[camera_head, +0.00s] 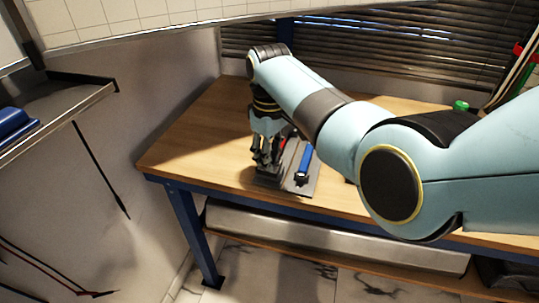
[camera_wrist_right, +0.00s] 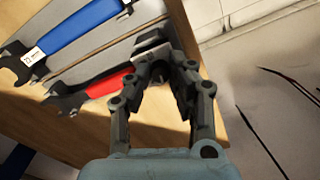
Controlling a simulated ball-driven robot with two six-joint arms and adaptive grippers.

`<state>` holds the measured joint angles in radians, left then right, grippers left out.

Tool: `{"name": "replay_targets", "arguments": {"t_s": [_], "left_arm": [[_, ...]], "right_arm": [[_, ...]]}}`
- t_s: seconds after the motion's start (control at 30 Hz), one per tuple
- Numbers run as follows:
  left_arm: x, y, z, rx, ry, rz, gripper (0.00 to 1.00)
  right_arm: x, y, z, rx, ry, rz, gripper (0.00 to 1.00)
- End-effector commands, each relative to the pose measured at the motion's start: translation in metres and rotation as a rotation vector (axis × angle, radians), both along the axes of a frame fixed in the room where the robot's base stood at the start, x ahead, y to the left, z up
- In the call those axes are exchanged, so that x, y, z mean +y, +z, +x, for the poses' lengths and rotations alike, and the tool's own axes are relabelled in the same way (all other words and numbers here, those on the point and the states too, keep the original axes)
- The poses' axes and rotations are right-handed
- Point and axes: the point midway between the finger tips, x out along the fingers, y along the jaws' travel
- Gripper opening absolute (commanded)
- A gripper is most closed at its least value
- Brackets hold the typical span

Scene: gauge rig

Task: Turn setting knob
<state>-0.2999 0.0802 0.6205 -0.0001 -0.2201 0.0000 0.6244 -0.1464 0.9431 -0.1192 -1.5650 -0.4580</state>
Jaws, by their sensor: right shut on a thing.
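My right gripper (camera_head: 264,166) reaches down to the grey gauge rig (camera_head: 300,188) near the left end of the wooden bench. In the right wrist view its fingers (camera_wrist_right: 160,72) are closed together on a small dark part, which I take as the setting knob; the fingers hide most of it. A pale grey block (camera_wrist_right: 150,42) shows just beyond the fingertips. A blue-handled spanner (camera_wrist_right: 82,26) and a red-handled tool (camera_wrist_right: 108,84) lie beside the gripper. The blue handle also shows in the head view (camera_head: 304,160). My left gripper is not in view.
The wooden bench (camera_head: 200,140) has bare top to the left of the rig. Its blue leg (camera_head: 190,228) stands at the front left. A dark blind (camera_head: 400,45) hangs behind. A metal shelf (camera_head: 70,100) juts out at the left.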

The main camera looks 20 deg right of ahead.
Motion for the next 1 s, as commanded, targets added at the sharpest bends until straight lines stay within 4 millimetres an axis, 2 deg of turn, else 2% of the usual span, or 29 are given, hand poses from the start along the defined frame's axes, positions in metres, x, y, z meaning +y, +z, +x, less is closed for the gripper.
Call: {"name": "replay_targets", "arguments": {"t_s": [0.47, 1.0], "left_arm": [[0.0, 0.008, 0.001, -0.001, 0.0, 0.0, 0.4], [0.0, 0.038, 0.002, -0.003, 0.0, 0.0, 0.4]], "right_arm": [[0.0, 0.002, 0.0, 0.002, -0.082, 0.0, 0.0], [0.0, 0.002, 0.0, 0.001, -0.544, 0.0, 0.0]]}}
